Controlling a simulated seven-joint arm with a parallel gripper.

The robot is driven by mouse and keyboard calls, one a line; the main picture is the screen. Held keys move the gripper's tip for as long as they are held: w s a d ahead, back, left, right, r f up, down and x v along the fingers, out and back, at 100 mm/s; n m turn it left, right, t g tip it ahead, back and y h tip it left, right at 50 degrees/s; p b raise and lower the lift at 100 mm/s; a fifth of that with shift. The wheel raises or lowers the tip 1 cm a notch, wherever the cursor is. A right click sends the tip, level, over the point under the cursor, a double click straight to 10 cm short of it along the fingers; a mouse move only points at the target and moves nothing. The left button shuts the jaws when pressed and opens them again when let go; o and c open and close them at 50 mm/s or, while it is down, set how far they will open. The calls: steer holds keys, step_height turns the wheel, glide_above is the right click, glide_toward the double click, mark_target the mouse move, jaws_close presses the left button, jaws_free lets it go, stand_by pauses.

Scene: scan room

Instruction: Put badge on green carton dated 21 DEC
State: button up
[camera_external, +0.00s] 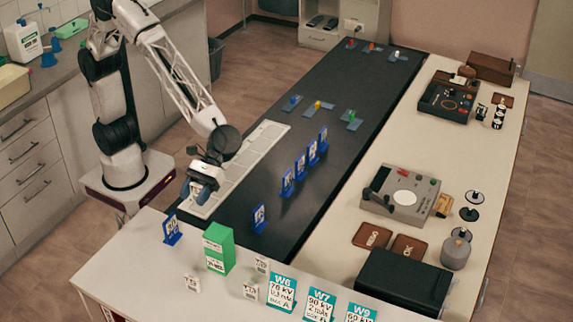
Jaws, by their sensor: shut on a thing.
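My gripper (197,190) hangs over the near end of the pale segmented strip (268,135), left of the dark bench top. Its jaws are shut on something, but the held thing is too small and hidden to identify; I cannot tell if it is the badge. A green carton (216,250) stands upright on the white front table, below and slightly right of my gripper and apart from it. The carton has a white label whose date I cannot read. Small white cards (250,291) stand near the carton.
Blue stands with cards (172,229) (259,218) (300,166) stand around the bench's near part. Coloured pieces on plates (318,106) lie farther back. The dark bench's middle is partly clear.

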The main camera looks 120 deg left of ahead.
glide_above(214, 236)
steer(key=shift+f, duration=0.4)
stand_by(0.3)
steer(key=shift+f, duration=1.75)
steer(key=shift+f, duration=0.15)
steer(key=o, duration=0.9)
steer(key=v, duration=1.2)
